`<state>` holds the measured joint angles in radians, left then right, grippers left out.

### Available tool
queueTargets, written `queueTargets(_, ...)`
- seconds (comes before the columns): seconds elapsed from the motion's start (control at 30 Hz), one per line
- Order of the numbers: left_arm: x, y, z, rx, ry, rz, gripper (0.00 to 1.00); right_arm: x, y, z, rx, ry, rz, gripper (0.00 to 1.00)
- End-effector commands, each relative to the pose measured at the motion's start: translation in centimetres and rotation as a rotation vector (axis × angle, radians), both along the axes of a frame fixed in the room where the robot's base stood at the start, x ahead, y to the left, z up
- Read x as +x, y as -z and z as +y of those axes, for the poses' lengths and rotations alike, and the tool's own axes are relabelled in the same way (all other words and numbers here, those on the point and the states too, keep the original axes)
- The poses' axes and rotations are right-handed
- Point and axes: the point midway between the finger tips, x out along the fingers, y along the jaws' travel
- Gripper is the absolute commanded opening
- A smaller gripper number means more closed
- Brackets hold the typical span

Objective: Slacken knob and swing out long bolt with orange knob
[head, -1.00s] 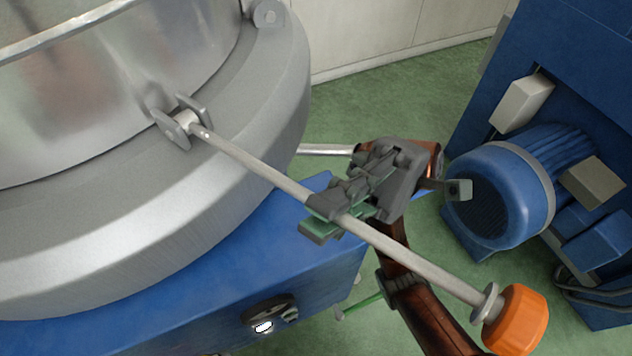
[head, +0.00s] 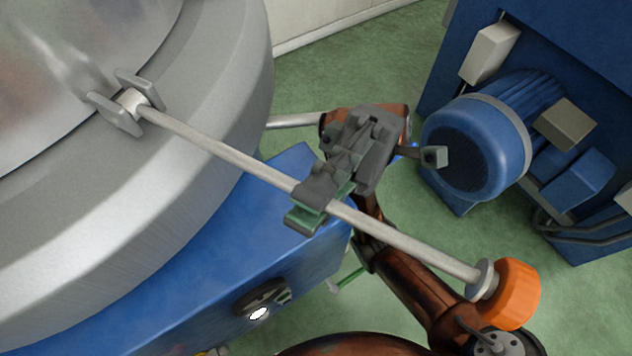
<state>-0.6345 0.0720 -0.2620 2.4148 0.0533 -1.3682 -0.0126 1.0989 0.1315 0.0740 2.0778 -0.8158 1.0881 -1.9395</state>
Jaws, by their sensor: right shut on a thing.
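The long bolt (head: 228,154) is a grey rod that runs from a pivot bracket (head: 128,103) on the steel vessel (head: 190,120) down to the right. Its orange knob (head: 515,293) is at the outer end, with a grey washer (head: 484,279) just inside it. The bolt points outward, away from the vessel's rim. My right gripper (head: 318,204) is shut on the bolt's shaft, around its middle. The knob is free of the gripper. My left gripper is not in view.
A blue motor (head: 475,145) and blue machine housing stand at the right. The vessel sits above a blue base (head: 220,245) with a dark rotary switch (head: 260,303). Green floor (head: 330,70) shows between them.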

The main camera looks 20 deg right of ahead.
Motion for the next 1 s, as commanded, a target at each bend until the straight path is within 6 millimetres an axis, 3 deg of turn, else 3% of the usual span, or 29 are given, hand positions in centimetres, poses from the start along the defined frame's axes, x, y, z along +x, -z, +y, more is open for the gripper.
queueTargets(0.1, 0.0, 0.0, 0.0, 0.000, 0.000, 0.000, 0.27, 0.1, -0.1, 0.0, 0.002, 0.002, 0.003, 0.00)
queueTargets(0.13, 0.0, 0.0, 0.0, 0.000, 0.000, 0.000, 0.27, 0.1, -0.1, 0.0, 0.002, 0.002, 0.003, 0.09)
queueTargets(0.4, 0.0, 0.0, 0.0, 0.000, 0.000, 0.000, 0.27, 0.0, 0.0, 0.0, 0.001, 0.001, 0.002, 0.26)
queueTargets(0.73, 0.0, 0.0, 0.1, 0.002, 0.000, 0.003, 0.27, 0.3, 0.2, -0.3, 0.001, 0.000, 0.003, 0.26)
queueTargets(1.0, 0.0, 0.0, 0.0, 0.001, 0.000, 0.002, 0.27, 2.7, 2.5, -3.0, 0.004, 0.004, 0.010, 0.26)
